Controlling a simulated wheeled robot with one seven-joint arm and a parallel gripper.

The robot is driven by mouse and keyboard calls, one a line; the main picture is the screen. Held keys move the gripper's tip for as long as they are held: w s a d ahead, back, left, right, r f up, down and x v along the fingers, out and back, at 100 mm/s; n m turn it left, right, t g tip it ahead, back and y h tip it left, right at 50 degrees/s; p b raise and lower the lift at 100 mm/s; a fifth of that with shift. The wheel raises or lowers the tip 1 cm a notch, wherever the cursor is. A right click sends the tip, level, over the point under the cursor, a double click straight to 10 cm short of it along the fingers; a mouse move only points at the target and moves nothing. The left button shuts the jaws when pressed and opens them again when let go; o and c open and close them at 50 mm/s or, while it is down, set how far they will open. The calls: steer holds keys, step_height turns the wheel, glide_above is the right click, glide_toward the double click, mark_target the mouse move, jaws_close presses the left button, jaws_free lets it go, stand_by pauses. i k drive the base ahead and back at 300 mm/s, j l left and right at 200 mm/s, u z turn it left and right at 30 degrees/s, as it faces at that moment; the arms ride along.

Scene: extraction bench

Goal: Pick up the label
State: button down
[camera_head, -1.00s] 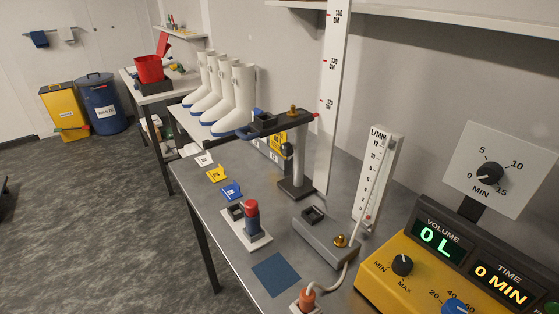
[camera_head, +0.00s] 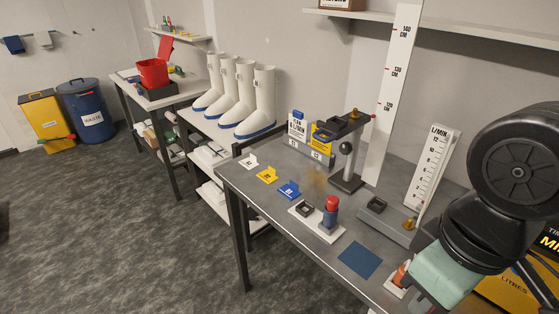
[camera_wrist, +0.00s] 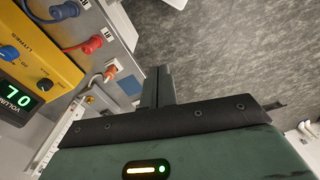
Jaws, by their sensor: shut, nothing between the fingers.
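My gripper (camera_wrist: 159,88) is shut and empty in the wrist view, above the bench edge near the yellow meter. None of the label cards can be made out in the wrist view. In the head view my arm fills the right side, and the fingertips are not visible.
The bench (camera_head: 310,250) also holds a red-capped device (camera_head: 331,211), a blue mat (camera_head: 360,259), a stand with a clamp (camera_head: 348,165) and a flow gauge (camera_head: 431,170). White boots (camera_head: 262,100) stand beyond. The floor left of the bench is clear.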

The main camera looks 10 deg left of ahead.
mark_target(269, 176)
steer(key=u, duration=0.7)
steer(key=i+j+u, duration=0.1)
steer(key=i+j, duration=0.65)
steer(key=i, duration=0.2)
steer(key=i+j+u, duration=0.15)
steer(key=i+j, duration=0.2)
steer(key=i, duration=0.15)
